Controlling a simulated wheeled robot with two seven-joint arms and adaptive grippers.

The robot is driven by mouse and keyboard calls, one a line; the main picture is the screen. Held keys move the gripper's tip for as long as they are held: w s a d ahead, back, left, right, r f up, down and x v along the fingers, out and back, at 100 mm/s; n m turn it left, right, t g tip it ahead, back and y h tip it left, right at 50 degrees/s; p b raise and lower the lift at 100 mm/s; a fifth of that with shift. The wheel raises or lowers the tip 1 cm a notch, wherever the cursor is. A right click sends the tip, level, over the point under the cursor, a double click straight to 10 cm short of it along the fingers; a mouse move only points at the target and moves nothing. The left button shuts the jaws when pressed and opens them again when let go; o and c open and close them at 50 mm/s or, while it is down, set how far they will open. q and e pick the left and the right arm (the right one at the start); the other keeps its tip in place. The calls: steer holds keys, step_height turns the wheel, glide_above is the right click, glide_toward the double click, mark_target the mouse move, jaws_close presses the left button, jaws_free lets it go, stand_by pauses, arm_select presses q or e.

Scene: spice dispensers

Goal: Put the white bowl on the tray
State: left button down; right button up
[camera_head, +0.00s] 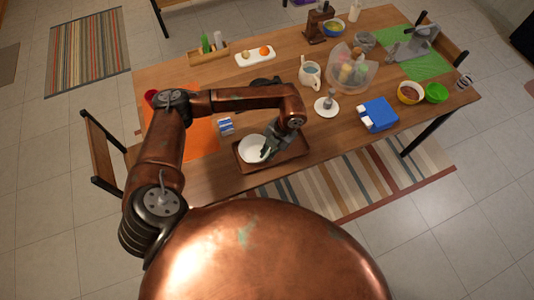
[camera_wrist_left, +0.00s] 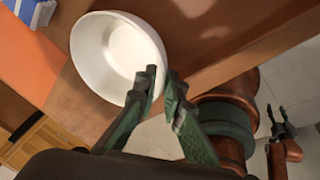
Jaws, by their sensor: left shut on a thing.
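The white bowl (camera_head: 252,149) shows over the left part of the brown tray (camera_head: 291,155) in the head view. I cannot tell whether it touches the tray or hangs just above it. My left gripper (camera_head: 267,152) comes down at the bowl's right side. In the left wrist view the gripper's fingertips (camera_wrist_left: 161,86) are shut on the rim of the bowl (camera_wrist_left: 122,48), which looks empty. My right gripper (camera_wrist_left: 277,117) shows at the right of the left wrist view, its fingers apart and nothing between them.
The tray lies near the table's front edge. An orange mat (camera_head: 203,140) and a small blue-and-white box (camera_head: 226,126) are to its left. A white saucer (camera_head: 326,108), a teapot (camera_head: 310,75) and a blue box (camera_head: 379,114) stand behind and to the right.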

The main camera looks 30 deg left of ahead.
arm_select(q)
steer(key=shift+f, duration=0.1)
steer(key=c, duration=2)
jaws_free()
steer(key=shift+o, duration=0.2)
steer(key=v, duration=1.2)
